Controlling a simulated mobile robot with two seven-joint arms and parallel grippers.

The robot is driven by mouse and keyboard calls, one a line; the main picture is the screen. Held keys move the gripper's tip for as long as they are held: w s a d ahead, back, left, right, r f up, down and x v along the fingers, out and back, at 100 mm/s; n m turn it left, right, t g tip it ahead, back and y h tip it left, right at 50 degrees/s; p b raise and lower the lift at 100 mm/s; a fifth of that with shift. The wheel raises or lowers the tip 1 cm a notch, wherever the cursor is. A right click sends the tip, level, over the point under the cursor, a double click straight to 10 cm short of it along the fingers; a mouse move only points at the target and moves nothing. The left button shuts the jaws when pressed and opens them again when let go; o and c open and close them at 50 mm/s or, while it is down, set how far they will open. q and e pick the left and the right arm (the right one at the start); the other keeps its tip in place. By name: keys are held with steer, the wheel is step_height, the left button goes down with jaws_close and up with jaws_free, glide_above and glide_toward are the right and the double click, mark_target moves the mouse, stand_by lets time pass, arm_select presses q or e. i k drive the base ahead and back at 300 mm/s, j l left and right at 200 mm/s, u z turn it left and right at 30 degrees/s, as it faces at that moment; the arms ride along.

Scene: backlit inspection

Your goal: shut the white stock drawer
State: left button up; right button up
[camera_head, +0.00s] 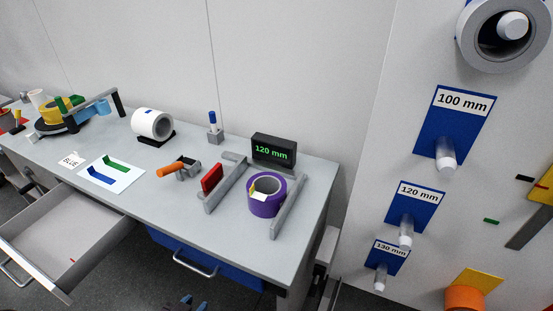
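The white stock drawer (45,232) stands pulled out from under the left part of the workbench, at the lower left. Its pale front panel (48,285) faces the lower left and carries a bar handle (14,274). A small red mark shows inside the drawer, which otherwise looks empty. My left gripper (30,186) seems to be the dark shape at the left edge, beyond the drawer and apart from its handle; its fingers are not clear. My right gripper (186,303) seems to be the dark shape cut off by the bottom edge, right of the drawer.
A blue drawer (205,262) under the workbench (165,215) looks shut. On the bench are a white roll (152,123), a purple roll (266,196) and a 120 mm display (273,151). A panel with labelled pegs stands at right. Floor shows beside the white drawer.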

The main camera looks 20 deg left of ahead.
mark_target(63, 225)
steer(key=k+l+u, duration=0.15)
steer(key=k+u, duration=0.25)
steer(key=j+u, duration=0.1)
steer(key=u, duration=1.65)
steer(key=i+j+z, duration=0.55)
steer(key=k, duration=0.1)
